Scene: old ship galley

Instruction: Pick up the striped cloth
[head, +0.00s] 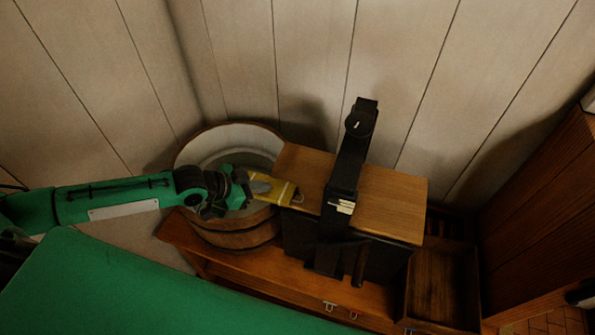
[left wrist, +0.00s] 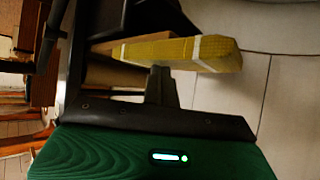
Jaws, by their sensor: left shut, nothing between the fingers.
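The striped cloth (head: 277,191) is yellow with white stripes and lies at the left end of the wooden top of a dark box. It also shows in the left wrist view (left wrist: 160,51), just past my fingertips. My left gripper (head: 262,187) is shut and empty, with its fingertips at the cloth's left end. In the left wrist view the closed fingers (left wrist: 160,75) point at the cloth's side; I cannot tell whether they touch it. My right gripper is not in view.
A round wooden tub (head: 228,137) stands under my left wrist. A black upright piece (head: 350,155) crosses the wooden box top (head: 388,205) to the right of the cloth. An open wooden tray (head: 440,285) lies farther right. The plank wall (head: 300,50) is close behind.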

